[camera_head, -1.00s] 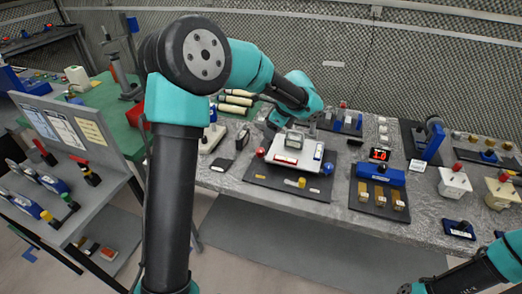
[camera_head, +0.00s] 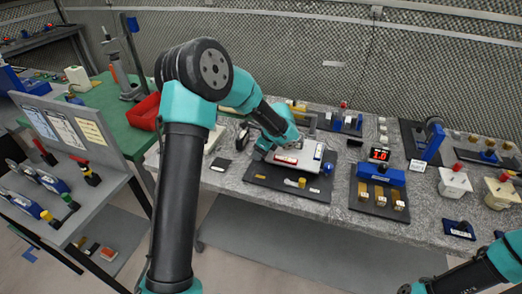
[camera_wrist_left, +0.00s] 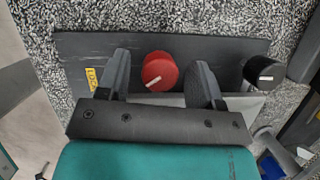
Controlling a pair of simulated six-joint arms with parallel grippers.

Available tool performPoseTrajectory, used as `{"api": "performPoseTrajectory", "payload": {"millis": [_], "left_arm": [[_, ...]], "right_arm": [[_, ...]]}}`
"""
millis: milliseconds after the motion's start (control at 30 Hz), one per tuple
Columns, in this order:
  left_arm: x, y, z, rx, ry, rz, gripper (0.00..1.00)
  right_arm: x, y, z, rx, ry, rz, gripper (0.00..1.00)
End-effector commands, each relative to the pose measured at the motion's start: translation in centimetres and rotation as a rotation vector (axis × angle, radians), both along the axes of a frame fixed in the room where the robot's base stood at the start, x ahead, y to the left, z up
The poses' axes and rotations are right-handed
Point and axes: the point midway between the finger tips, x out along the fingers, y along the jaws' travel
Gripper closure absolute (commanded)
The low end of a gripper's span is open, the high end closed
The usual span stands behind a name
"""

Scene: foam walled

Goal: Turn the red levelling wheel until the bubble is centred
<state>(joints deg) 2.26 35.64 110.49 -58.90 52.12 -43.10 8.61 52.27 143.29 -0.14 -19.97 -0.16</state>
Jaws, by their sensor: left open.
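The red levelling wheel (camera_wrist_left: 158,72), with a white line on its top, sits between the two spread fingers of my left gripper (camera_wrist_left: 162,76) in the left wrist view. I cannot tell whether either finger touches it. The bubble is too small to make out. My right gripper is out of view.
A black knob (camera_wrist_left: 263,72) stands right of my fingers in the wrist view. A red bin (camera_head: 144,112) is on the green table at left. Bare grey tabletop (camera_head: 225,178) lies left of the dark base.

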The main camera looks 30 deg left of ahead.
Motion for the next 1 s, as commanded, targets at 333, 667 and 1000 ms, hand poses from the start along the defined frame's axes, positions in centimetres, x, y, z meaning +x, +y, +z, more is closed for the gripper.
{"api": "performPoseTrajectory", "payload": {"millis": [333,667,1000], "left_arm": [[0.00,-0.02,0.03,0.000,0.000,0.000,0.58],[0.00,-0.02,0.06,0.000,0.000,0.000,0.89],[0.02,-0.04,0.04,0.001,0.001,0.044,0.89]], "right_arm": [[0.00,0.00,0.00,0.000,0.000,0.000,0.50],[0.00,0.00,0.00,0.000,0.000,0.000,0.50],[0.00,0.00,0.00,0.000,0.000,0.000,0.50]]}}
